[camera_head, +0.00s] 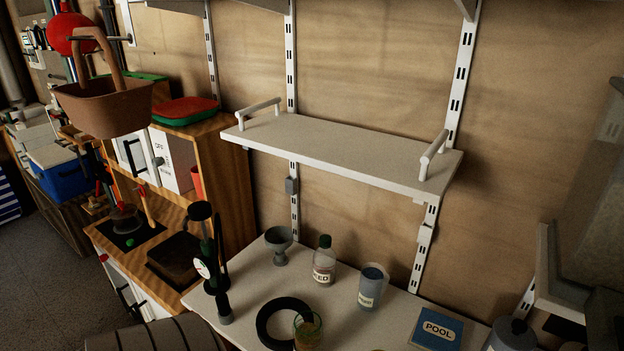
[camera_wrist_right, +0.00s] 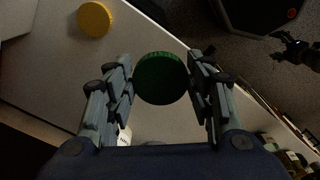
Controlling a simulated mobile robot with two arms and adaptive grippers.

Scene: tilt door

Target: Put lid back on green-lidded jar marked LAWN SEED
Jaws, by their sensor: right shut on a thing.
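My right gripper (camera_wrist_right: 160,80) is shut on a round green lid (camera_wrist_right: 160,78), held between its fingertips above the pale worktop in the right wrist view. A white label (camera_wrist_right: 124,135) shows partly behind the left finger; its text is unreadable. In the head view, a clear glass jar with tan contents (camera_head: 308,330) stands at the bottom edge, cut off by the frame; no LAWN SEED marking is visible on it. A dark claw-like shape (camera_wrist_right: 300,50) at the upper right of the wrist view may be my left gripper; its jaws are unclear.
The worktop (camera_head: 255,290) holds a black ring (camera_head: 268,327), a capped bottle (camera_head: 324,262), a blue-grey container (camera_head: 371,288), a grey goblet-shaped object (camera_head: 279,247) and a blue POOL box (camera_head: 437,328). A shelf (camera_head: 340,150) hangs above. A yellow lid (camera_wrist_right: 95,19) lies apart.

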